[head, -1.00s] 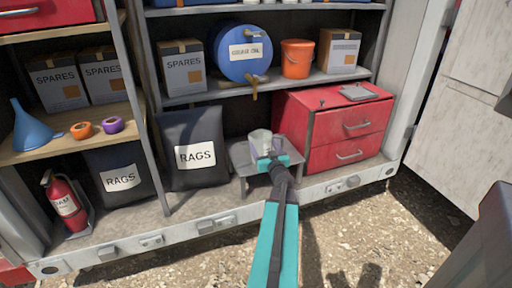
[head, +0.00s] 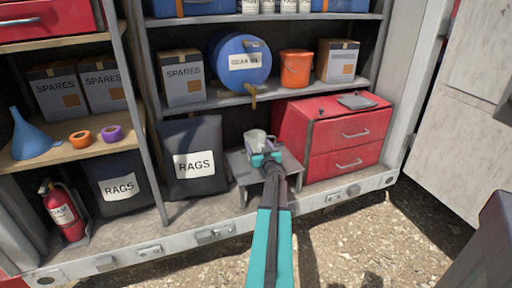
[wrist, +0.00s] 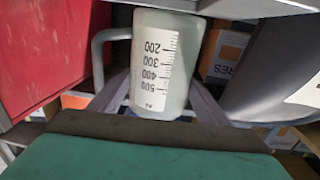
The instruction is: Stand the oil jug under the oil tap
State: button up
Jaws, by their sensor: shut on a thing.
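The pale translucent oil jug (head: 255,137) is held in my gripper (head: 265,158) over the small grey stand (head: 239,172). I cannot tell whether its base touches the stand. In the wrist view the jug (wrist: 168,62) fills the middle between my fingers, its scale and handle showing; that view is upside down and the jug looks upright. The oil tap (head: 253,101) is brass-coloured and hangs at the front of the blue gear oil drum (head: 240,78), above the jug in the head view. Their depth alignment is unclear.
A red drawer cabinet (head: 346,137) stands close right of the stand, and a dark rags bag (head: 191,140) close left. The upper shelf edge (head: 210,106) runs above the jug. An orange bucket (head: 296,70) and a spares box (head: 182,80) flank the drum.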

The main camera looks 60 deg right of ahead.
jog(key=shift+x, duration=2.35)
jog(key=shift+s+d+f, duration=0.1)
jog(key=shift+d+f, duration=0.1)
jog(key=shift+d, duration=0.15)
jog(key=shift+w+d+f, duration=0.15)
jog(key=shift+w+f, duration=0.15)
jog(key=shift+f+b, duration=0.55)
jog(key=shift+f, duration=0.9)
jog(key=shift+f, duration=0.2)
jog(key=o, duration=1.1)
jog(key=shift+s, duration=0.1)
jog(key=shift+r, duration=0.1)
